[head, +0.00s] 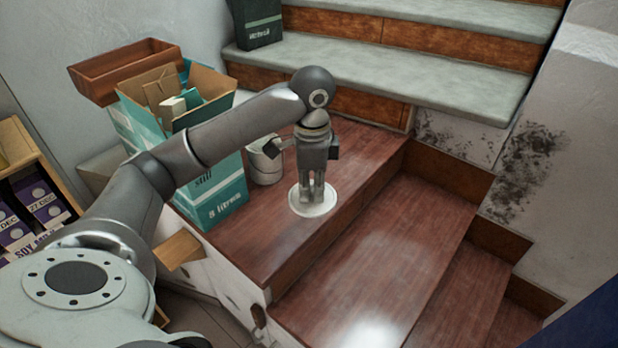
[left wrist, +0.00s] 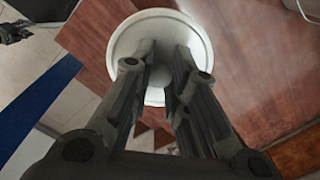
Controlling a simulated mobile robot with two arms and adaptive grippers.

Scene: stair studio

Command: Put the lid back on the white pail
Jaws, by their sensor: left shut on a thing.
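The white pail (head: 264,163) stands on the brown wooden landing, partly hidden behind my left arm and gripper. The round white lid (head: 319,209) is at my left gripper (head: 312,196), right of the pail and nearer the landing's front edge. The left gripper points down and its fingers are shut on the lid's middle. In the left wrist view the lid (left wrist: 126,45) shows as a rimmed disc beyond the fingertips (left wrist: 158,62). I cannot tell whether the lid touches the wood. My right gripper is not clearly seen.
A teal carton (head: 218,190) with open flaps stands left of the pail, with a brown wooden planter (head: 125,70) behind. Grey-topped stairs (head: 400,62) rise behind, with a dark green bag (head: 258,22). Brown steps (head: 385,255) descend right and are clear.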

